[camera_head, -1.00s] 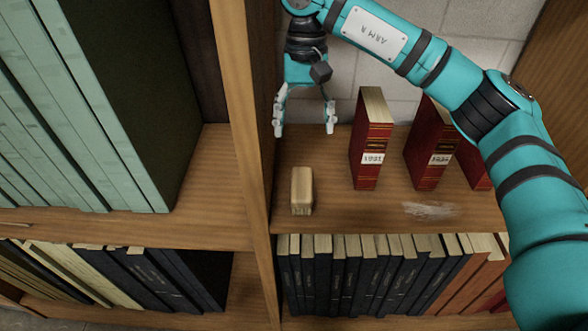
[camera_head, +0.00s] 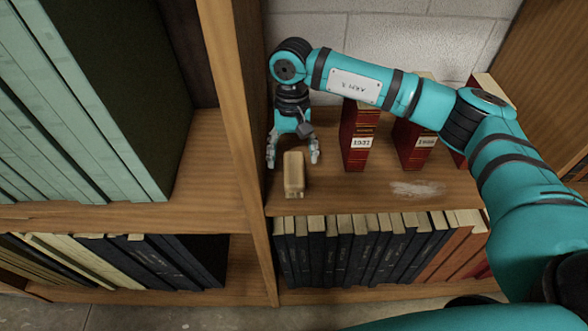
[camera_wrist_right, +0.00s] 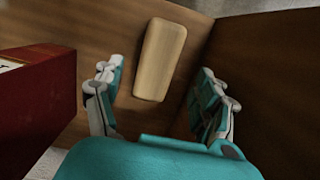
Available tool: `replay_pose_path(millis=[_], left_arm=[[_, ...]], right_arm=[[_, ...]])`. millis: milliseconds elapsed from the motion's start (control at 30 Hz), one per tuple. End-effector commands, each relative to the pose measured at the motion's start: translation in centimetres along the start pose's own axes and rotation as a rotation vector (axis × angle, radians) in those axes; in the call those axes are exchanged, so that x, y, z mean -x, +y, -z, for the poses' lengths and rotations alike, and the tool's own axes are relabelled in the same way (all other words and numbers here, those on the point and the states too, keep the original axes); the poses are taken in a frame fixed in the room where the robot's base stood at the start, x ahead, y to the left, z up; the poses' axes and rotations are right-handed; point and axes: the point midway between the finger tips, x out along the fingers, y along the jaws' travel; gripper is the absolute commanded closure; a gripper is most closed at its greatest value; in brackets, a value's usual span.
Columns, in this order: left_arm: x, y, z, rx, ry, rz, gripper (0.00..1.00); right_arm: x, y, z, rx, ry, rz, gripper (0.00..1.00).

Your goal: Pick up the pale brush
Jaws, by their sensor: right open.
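The pale brush (camera_head: 294,175) is a small light wooden block with rounded edges, on the upper shelf close to the upright divider. My right gripper (camera_head: 292,158) is open just behind it, fingers pointing down, with the brush in front of and partly between the fingers in the head view. In the right wrist view the brush (camera_wrist_right: 160,58) lies ahead, between the lines of my two open fingers (camera_wrist_right: 160,105), with nothing gripped. The fingers do not visibly touch it. Its bristles cannot be made out. My left gripper is not in view.
Red books (camera_head: 359,138) stand to the right of the brush on the same shelf (camera_head: 335,192). A wooden divider (camera_head: 240,130) is close on the left. A whitish dusty patch (camera_head: 418,189) lies at the front right. Dark books (camera_head: 350,245) fill the shelf below.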

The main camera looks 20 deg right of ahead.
Motion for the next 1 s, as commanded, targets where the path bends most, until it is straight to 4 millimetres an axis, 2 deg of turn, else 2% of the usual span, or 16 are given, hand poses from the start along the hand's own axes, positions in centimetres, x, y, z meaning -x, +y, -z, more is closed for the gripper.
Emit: replay_pose_path(millis=[167, 333, 600, 1000], left_arm=[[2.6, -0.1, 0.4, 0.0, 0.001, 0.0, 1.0], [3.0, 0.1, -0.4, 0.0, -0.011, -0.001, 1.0], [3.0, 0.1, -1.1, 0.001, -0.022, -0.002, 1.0], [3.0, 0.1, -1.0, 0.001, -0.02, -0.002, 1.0]], right_arm=[[-2.2, 0.4, -0.1, -0.001, -0.008, -0.004, 0.27], [-4.4, 0.3, 0.1, -0.001, -0.003, -0.001, 0.27], [-4.8, 0.3, 0.1, -0.001, -0.002, -0.001, 0.27], [-4.8, 0.3, 0.1, -0.001, -0.002, -0.001, 0.79]])
